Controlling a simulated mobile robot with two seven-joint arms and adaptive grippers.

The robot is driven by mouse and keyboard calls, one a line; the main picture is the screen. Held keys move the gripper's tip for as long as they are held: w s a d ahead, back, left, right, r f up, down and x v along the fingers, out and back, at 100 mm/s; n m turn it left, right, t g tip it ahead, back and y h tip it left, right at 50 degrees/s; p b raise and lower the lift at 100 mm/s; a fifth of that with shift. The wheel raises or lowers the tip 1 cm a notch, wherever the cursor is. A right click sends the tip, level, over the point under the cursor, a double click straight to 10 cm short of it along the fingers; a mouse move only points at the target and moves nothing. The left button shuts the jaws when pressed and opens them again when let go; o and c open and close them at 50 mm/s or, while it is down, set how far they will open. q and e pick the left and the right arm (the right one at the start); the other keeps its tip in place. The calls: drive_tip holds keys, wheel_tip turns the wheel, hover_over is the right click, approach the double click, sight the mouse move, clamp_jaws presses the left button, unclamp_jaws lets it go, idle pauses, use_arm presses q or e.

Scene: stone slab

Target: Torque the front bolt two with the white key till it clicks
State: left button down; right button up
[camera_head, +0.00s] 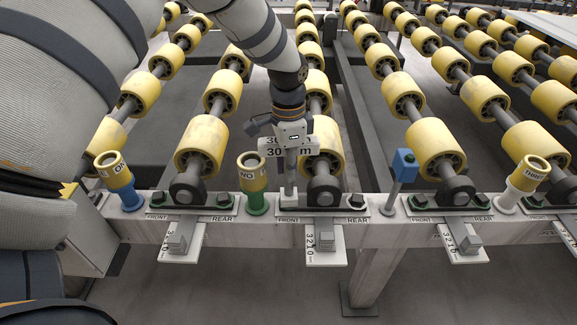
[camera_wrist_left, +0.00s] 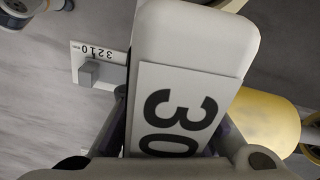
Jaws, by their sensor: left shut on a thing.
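My left gripper (camera_head: 290,118) is shut on the white key (camera_head: 293,136), a pale tool labelled "30" with a partly covered "m". The key hangs upright, its shaft reaching down to the front seat of the second bearing (camera_head: 323,190) on the rail. Its lower end covers the front bolt there, so I cannot tell whether it is seated on it. In the left wrist view the white key (camera_wrist_left: 190,50) fills the middle, between the fingers. The rear bolt (camera_head: 357,201) of that bearing is in plain sight. My right gripper is not in view.
A blue key (camera_head: 404,165) stands on the rail to the right. Yellow-topped posts in blue (camera_head: 130,197), green (camera_head: 256,203) and white (camera_head: 507,201) stand along the rail (camera_head: 380,234). Numbered plates (camera_head: 326,258) jut out in front. Yellow rollers (camera_head: 202,143) fill the back.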

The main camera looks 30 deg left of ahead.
use_arm(q)
drive_tip(key=shift+r+p, duration=0.35)
drive_tip(key=shift+r, duration=1.45)
drive_tip(key=shift+r, duration=2.5)
